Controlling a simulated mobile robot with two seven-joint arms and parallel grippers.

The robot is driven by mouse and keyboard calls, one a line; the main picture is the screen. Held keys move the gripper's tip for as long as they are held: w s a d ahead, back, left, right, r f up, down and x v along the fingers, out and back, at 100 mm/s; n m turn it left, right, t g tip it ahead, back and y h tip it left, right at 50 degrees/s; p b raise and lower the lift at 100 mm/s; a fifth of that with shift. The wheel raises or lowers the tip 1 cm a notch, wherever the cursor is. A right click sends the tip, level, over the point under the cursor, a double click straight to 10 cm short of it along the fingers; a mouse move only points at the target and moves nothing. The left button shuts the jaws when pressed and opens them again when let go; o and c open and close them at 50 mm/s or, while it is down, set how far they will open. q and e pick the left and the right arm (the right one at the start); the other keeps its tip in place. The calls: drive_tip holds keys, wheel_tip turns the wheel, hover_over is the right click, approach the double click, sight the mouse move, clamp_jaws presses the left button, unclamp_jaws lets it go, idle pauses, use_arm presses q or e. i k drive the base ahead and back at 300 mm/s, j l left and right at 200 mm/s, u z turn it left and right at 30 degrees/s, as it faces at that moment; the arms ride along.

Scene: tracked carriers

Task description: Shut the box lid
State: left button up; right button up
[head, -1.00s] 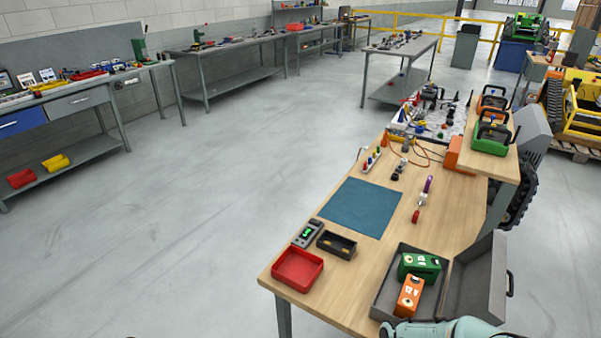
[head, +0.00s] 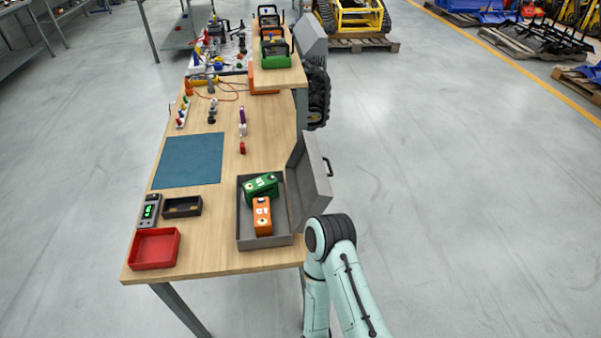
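The grey box (head: 246,236) stands open at the near right of the wooden workbench. Its lid (head: 311,184) is hinged on the box's right side and stands raised, leaning outward to the right, with a dark handle (head: 328,167) on its outer edge. A green block (head: 261,186) and an orange block (head: 263,217) lie inside the box. One of my arms, pale green with a dark joint, rises from the bottom just right of the box, near the lid's lower end. Neither of my grippers is in view.
The workbench (head: 215,258) also holds a red tray (head: 155,248), a black tray (head: 182,207), a grey meter (head: 150,211) and a teal mat (head: 189,160). A raised shelf (head: 280,78) with green and orange devices stands behind. The floor right of the bench is open.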

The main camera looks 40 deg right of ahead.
sight(310, 192)
drive_tip(key=k+l, duration=0.1)
drive_tip(key=l, duration=0.3)
drive_tip(key=l+u, duration=0.1)
drive_tip(key=l, duration=0.35)
drive_tip(key=k+l+u, duration=0.1)
drive_tip(key=l, duration=0.3)
drive_tip(key=k+l, duration=0.15)
drive_tip(key=l, duration=0.25)
drive_tip(key=k+l+u, duration=0.1)
drive_tip(key=l, duration=0.3)
drive_tip(key=k+l, duration=0.15)
drive_tip(key=l, duration=0.25)
drive_tip(key=k+l+u, duration=0.15)
drive_tip(key=l, duration=0.25)
